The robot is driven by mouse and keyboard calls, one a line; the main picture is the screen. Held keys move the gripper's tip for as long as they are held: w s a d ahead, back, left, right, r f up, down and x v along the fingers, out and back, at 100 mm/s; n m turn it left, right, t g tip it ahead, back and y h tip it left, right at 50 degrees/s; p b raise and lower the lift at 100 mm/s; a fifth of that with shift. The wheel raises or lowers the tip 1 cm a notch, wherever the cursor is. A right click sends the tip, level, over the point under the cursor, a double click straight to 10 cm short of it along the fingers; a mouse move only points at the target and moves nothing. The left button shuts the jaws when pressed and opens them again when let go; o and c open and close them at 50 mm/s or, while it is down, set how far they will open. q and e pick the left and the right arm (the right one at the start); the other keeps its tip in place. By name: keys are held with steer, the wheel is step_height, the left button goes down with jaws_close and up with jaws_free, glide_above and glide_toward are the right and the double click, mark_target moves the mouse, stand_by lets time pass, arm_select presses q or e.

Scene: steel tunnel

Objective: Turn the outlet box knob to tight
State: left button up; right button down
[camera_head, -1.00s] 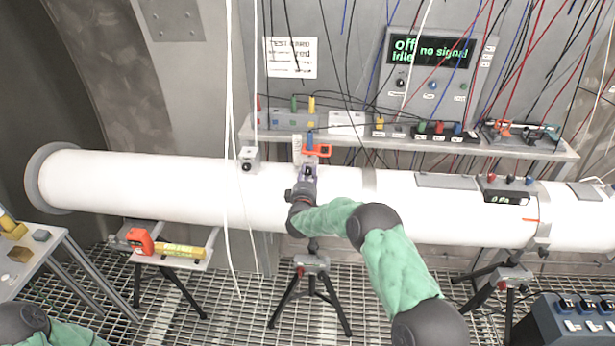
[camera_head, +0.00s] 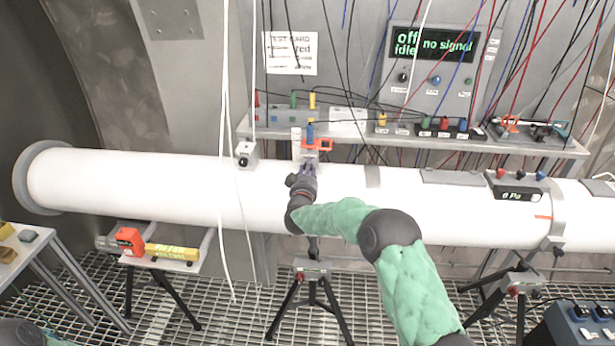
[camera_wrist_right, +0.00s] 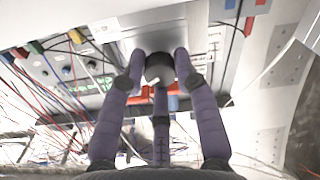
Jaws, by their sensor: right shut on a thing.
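My right gripper (camera_head: 306,170) is at the top of the white pipe, near its middle. In the right wrist view, my right gripper's fingers (camera_wrist_right: 158,75) are closed around a black round knob (camera_wrist_right: 160,68) on a grey box (camera_wrist_right: 158,32). In the head view this knob is hidden by the gripper. The knob's markings cannot be read, so its setting cannot be told. My left gripper is not in view.
The white pipe (camera_head: 120,185) runs across the picture. A smaller box with a black knob (camera_head: 246,154) sits on it to the left. A shelf (camera_head: 400,138) with coloured connectors stands behind, and loose cables hang in front. An orange and yellow tool (camera_head: 135,240) lies on a stand.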

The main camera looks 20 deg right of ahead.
steer(key=m+b, duration=0.2)
steer(key=f+m+b, duration=0.1)
steer(key=m, duration=0.1)
steer(key=shift+m+b, duration=0.4)
steer(key=m+b, duration=0.3)
steer(key=shift+m, duration=0.3)
steer(key=m+b, duration=0.3)
steer(key=shift+a+m, duration=0.1)
steer(key=shift+m, duration=0.2)
steer(key=m+b, duration=0.4)
steer(key=shift+m, duration=0.3)
steer(key=m+b, duration=0.4)
steer(key=shift+r+m+b, duration=0.2)
steer(key=shift+m+b, duration=1.25)
steer(key=shift+m, duration=0.45)
steer(key=shift+r, duration=0.1)
